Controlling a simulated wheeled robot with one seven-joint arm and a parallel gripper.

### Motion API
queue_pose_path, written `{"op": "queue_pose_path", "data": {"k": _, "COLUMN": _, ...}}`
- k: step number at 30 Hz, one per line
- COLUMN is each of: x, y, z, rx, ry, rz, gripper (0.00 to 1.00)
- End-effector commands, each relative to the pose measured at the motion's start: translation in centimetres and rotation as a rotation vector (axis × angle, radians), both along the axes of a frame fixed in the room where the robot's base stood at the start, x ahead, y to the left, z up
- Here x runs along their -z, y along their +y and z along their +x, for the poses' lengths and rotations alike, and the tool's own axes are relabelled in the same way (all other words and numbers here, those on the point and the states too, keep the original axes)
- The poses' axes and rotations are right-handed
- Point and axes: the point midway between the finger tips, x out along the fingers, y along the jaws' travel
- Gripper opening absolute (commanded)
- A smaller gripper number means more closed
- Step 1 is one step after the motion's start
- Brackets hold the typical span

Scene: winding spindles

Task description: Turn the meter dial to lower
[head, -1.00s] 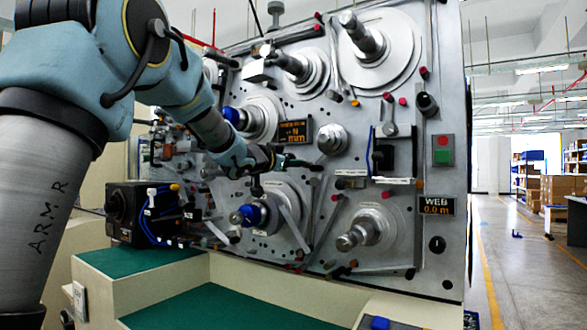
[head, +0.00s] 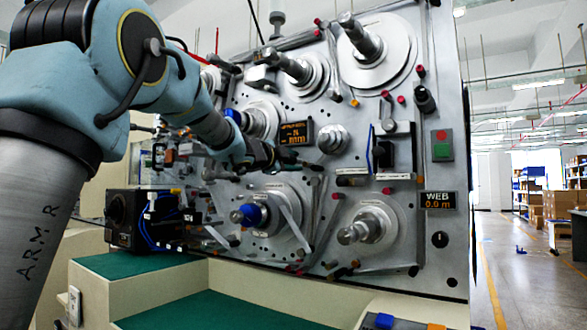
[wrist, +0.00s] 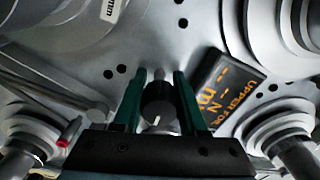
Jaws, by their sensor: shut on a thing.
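The dial is a round black knob (wrist: 159,98) with a white pointer mark, seen in the wrist view. The mark points toward the bottom of that picture. My gripper (wrist: 160,80) has its two green fingers on either side of the knob, shut on it. In the head view my gripper (head: 281,158) is at the machine's upright panel, just below the meter display (head: 297,132), and hides the knob. The display also shows in the wrist view (wrist: 228,90), tilted, with orange letters and dashes. No scale around the knob can be made out.
The grey panel (head: 415,210) carries several spindles, such as a blue-tipped one (head: 250,214) below my gripper and a bare one (head: 360,228) lower right. A "WEB" display (head: 438,200) and another black knob (head: 439,239) are at the right. Green-topped steps (head: 215,302) stand in front.

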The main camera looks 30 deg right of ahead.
Motion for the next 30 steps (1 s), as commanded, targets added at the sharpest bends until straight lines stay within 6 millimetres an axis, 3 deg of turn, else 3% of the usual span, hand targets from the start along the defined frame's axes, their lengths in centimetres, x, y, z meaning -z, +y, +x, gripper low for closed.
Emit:
{"op": "queue_pose_path", "data": {"k": 15, "x": 0.13, "y": -0.02, "z": -0.02, "rx": 0.000, "ry": -0.386, "rz": 0.215, "gripper": 0.00}}
{"op": "queue_pose_path", "data": {"k": 30, "x": -0.04, "y": -0.01, "z": 0.00, "rx": 0.000, "ry": -0.536, "rz": 0.299, "gripper": 0.00}}
